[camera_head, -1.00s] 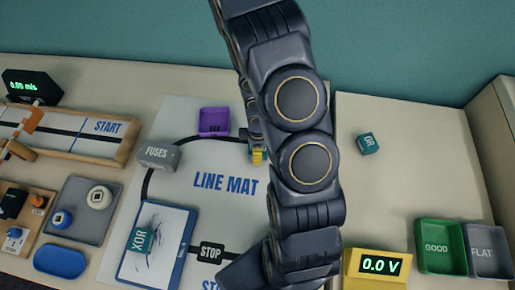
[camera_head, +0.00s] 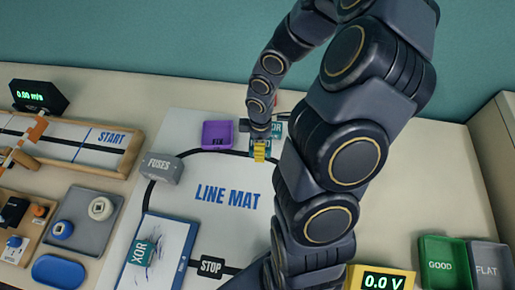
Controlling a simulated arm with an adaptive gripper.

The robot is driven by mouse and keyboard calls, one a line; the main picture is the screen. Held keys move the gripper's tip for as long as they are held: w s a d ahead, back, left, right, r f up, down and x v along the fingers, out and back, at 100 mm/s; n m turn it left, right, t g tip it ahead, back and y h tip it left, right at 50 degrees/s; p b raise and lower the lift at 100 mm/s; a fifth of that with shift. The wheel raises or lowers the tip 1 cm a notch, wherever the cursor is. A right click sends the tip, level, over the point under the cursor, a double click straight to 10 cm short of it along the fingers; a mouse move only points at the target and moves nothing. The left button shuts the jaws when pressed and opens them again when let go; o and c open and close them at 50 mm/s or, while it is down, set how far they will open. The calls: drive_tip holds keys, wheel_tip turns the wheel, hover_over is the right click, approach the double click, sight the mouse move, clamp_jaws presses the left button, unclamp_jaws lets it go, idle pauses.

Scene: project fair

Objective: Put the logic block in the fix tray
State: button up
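The fix tray (camera_head: 216,135) is a small purple tray marked FIX, behind the LINE MAT lettering. A teal logic block (camera_head: 278,129) with letters ending in OR shows beside my gripper, partly hidden by it and my arm. Another teal block marked XOR (camera_head: 139,252) lies on the clipboard at the front left. My gripper (camera_head: 260,152), with yellow fingertips, is just right of the fix tray, low over the mat. I cannot tell whether its fingers are open or closed on anything. A bit of teal shows close behind the fingertips.
A grey FUSES box (camera_head: 162,168) stands left of the fix tray. The clipboard (camera_head: 180,222) and a STOP sign (camera_head: 211,267) lie in front. A yellow meter (camera_head: 381,279), a green GOOD tray (camera_head: 443,264) and a grey FLAT tray (camera_head: 490,266) are at the right. My arm hides the middle right.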

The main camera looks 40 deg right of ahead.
drive_tip(key=s+a+r, duration=0.2)
drive_tip(key=a+r, duration=0.4)
drive_tip(key=a, duration=0.1)
drive_tip(key=m, duration=0.1)
approach(224, 138)
drive_tip(key=s+f, duration=0.1)
drive_tip(key=s+a, duration=0.1)
drive_tip(key=s, duration=0.1)
drive_tip(key=shift+s+a+f, duration=0.1)
drive_tip(key=shift+a+f, duration=0.05)
drive_tip(key=shift+f, duration=0.25)
drive_tip(key=shift+w+f, duration=0.25)
drive_tip(key=shift+f, duration=1.6)
drive_tip(key=shift+f, duration=0.25)
drive_tip(key=o, duration=1.1)
drive_tip(key=shift+c, duration=0.2)
